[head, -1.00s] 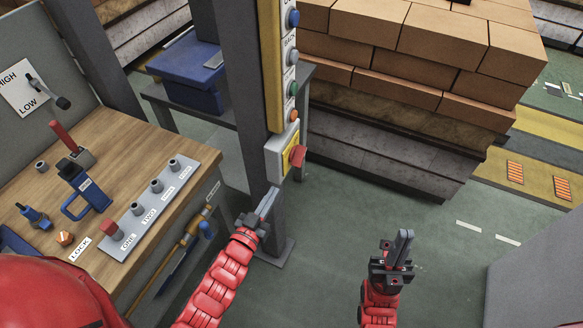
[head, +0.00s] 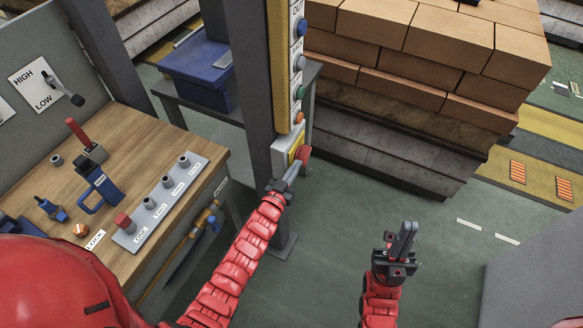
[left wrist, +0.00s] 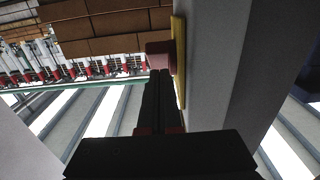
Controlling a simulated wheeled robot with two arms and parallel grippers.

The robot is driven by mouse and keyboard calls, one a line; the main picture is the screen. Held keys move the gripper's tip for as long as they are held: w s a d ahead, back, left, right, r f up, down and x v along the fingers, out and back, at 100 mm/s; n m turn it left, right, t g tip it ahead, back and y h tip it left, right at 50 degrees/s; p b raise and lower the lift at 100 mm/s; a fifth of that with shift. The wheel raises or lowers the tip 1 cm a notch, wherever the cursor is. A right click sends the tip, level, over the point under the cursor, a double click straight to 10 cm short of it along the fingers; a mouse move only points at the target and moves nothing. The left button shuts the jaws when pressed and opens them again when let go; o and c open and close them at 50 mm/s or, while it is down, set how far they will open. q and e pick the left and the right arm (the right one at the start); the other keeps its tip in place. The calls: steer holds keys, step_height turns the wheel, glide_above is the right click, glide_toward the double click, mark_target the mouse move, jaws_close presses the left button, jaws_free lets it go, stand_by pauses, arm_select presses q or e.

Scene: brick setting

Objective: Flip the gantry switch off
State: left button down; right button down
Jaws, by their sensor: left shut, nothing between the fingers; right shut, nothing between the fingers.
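A red switch handle (head: 304,154) sits on a yellow plate on the grey box (head: 284,156) low on the post; I read no label on it. In the left wrist view, the red handle (left wrist: 160,47) stands out beside the yellow plate (left wrist: 179,55). My left gripper (head: 293,170) is shut and empty, its tips just below the handle. In the left wrist view, its fingers (left wrist: 161,78) point at the handle and partly cover its lower edge; I cannot tell if they touch. My right gripper (head: 405,240) is shut and empty, out over the floor.
Several buttons line the yellow panel (head: 279,60) above the box. A wooden bench (head: 120,130) with levers and a peg strip (head: 160,203) stands at left. A brick stack (head: 420,60) stands behind, right of the post. The floor around my right gripper is clear.

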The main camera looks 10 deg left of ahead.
arm_select(q)
steer(key=shift+w+d+f, duration=0.2)
steer(key=shift+w+f, duration=0.15)
steer(key=shift+w, duration=0.05)
